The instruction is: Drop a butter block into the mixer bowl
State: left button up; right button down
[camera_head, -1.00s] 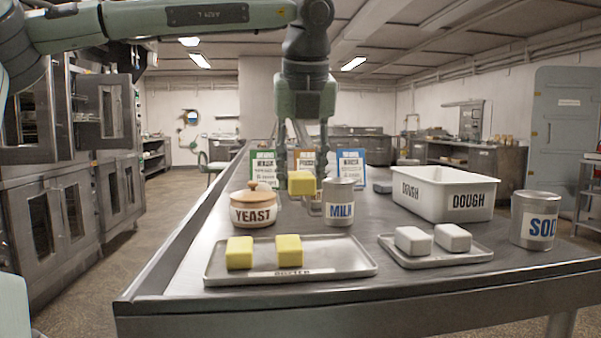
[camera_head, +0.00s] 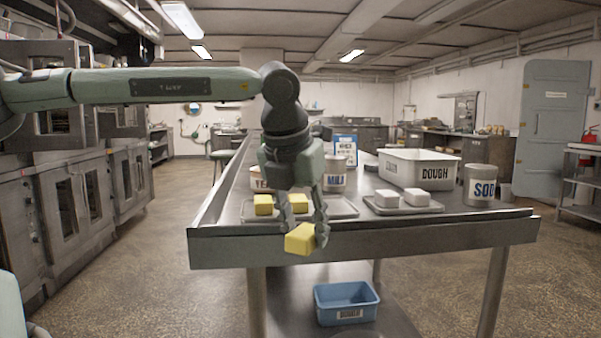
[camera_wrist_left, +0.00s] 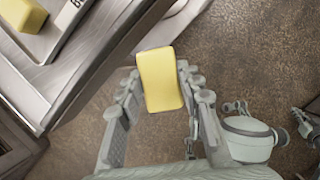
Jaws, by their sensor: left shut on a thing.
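A yellow butter block (camera_head: 300,239) is held between the fingers of my left gripper (camera_head: 302,232), in front of the table's front edge and clear of the tabletop. The held block also shows in the left wrist view (camera_wrist_left: 160,80), between the two fingers with bare floor behind it. Two more yellow blocks, one at left (camera_head: 263,205) and one at right (camera_head: 297,203), sit on the metal butter tray (camera_head: 340,212), partly behind my gripper. The mixer bowl is not seen in either view. My right gripper is not seen.
The metal table (camera_head: 450,232) carries a milk can (camera_head: 334,181), a white dough tub (camera_head: 420,169), a tray with two white blocks (camera_head: 402,208) and a soda can (camera_head: 479,187). A blue bin (camera_head: 346,303) is on the lower shelf.

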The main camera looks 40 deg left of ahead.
pick_arm(q)
jog(key=s+d+f+m+h, duration=0.2)
jog(key=f+m, duration=0.5)
jog(key=f, duration=0.5)
jog(key=s+d+f+m+g+h, duration=0.1)
jog(key=s+d+f+m+h, duration=0.1)
jog(key=f+m, duration=0.5)
jog(key=shift+d+f+g+h, duration=0.3)
jog(key=shift+f+h, duration=0.3)
jog(key=shift+f, duration=2.1)
